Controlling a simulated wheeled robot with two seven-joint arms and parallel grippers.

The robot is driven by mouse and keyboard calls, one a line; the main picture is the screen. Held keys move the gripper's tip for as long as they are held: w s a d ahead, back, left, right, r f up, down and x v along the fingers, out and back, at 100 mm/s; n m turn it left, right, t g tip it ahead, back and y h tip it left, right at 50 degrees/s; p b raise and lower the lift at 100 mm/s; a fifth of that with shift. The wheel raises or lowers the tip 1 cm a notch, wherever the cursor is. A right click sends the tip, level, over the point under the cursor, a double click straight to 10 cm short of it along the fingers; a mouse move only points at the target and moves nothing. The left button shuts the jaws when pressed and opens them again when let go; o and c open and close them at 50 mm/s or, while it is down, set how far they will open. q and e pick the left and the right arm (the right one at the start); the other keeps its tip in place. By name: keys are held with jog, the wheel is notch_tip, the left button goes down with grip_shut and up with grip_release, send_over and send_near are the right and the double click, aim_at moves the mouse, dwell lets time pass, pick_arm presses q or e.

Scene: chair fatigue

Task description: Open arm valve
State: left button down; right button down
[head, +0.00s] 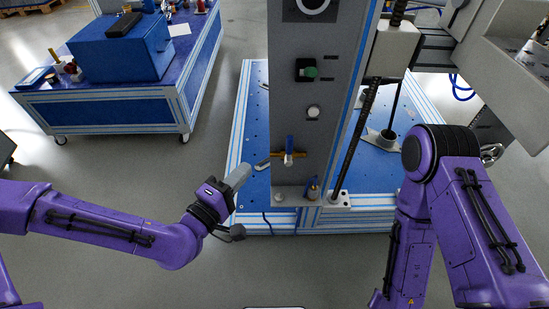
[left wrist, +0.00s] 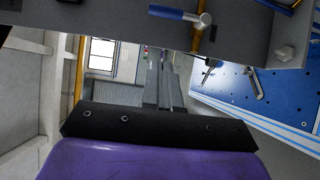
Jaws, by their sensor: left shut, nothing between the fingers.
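A small brass valve with a blue lever (head: 289,152) sits on the front of the grey upright panel (head: 290,110). Its lever points upward in the head view, and its brass body lies across it. My left gripper (head: 243,170) is shut and empty. It is to the left of the panel and a little below the valve, apart from it. My right arm is folded at the right, and its gripper does not show.
Above the valve are a white knob (head: 313,111) and a green button (head: 310,72). The panel stands on a blue perforated table (head: 257,115). A blue workbench (head: 105,108) stands at back left. Floor is clear between them.

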aim_at(289, 150)
pick_arm(q)
jog(key=w+d, duration=0.6)
jog(key=d, duration=0.1)
jog(key=shift+d, duration=0.35)
jog(key=shift+w, duration=0.15)
